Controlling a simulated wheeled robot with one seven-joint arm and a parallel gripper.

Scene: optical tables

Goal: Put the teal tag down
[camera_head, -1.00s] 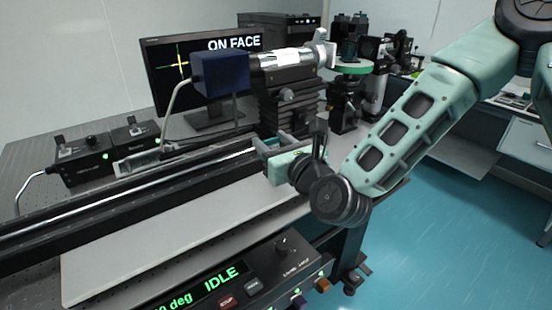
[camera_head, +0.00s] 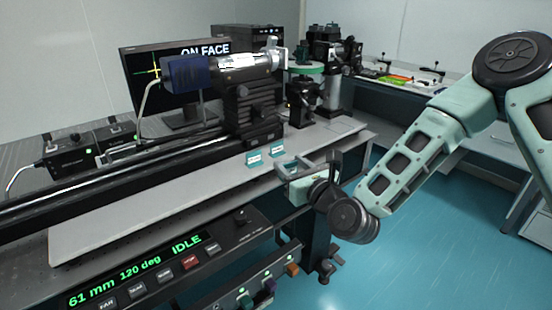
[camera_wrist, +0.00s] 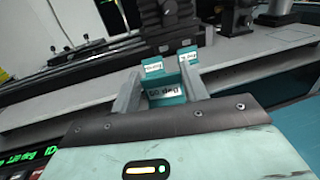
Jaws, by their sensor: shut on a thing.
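My gripper (camera_head: 293,167) is over the right part of the pale grey shelf's front edge. Two more teal tags with white labels stand apart on the shelf just beyond the fingers: the left tag (camera_head: 254,160) and the right tag (camera_head: 278,150). They also show in the wrist view as the left tag (camera_wrist: 153,69) and the right tag (camera_wrist: 189,56). I cannot tell whether the held tag touches the shelf.
The pale shelf (camera_head: 150,212) has free room to the left. Behind it are a black rail (camera_head: 130,178) and a dark stage (camera_head: 250,110). A control panel (camera_head: 150,270) reading "61 mm 120 deg IDLE" is below the front edge. A monitor (camera_head: 140,75) shows "ON FACE".

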